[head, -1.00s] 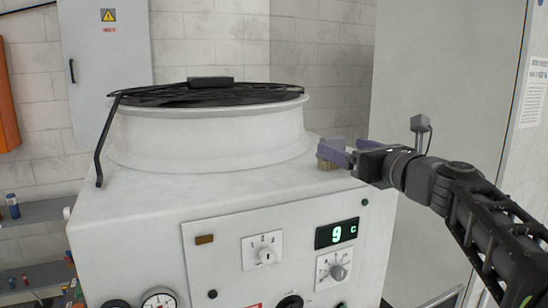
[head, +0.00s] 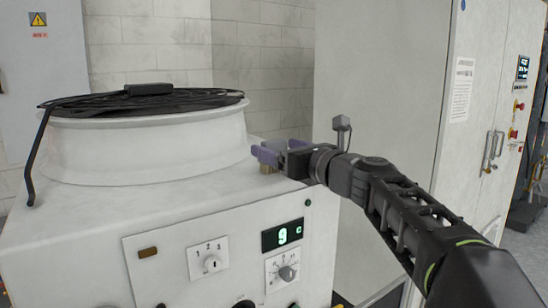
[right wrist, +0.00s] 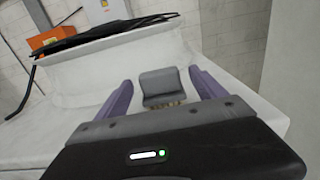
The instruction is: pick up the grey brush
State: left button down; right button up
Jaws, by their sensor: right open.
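The grey brush (right wrist: 161,86) stands on the white top of the washer (head: 110,225), near its right end, with tan bristles downward. In the right wrist view it lies between the two purple fingers of my right gripper (right wrist: 161,97), with a gap on each side. In the head view the right gripper (head: 264,154) reaches in from the right at the brush's height. Its jaws are open, and the fingers hide most of the brush (head: 267,168) there. My left gripper is not in view.
A round white drum with a black cable coil (head: 140,100) on it stands left of the brush. The washer's front has knobs and a green display (head: 283,235). A tall white cabinet (head: 385,110) stands behind my right arm. An orange box (right wrist: 61,35) hangs on the wall.

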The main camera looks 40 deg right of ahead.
jog(key=w+p, duration=0.1)
jog(key=w, duration=0.4)
jog(key=shift+w+d+f, duration=0.1)
jog(key=shift+w+f, duration=0.05)
jog(key=shift+c, duration=0.2)
jog(key=c, duration=1.6)
jog(key=shift+o, duration=0.2)
notch_tip(320, 180, up, 10)
jog(key=p, duration=0.5)
jog(key=shift+p, duration=0.3)
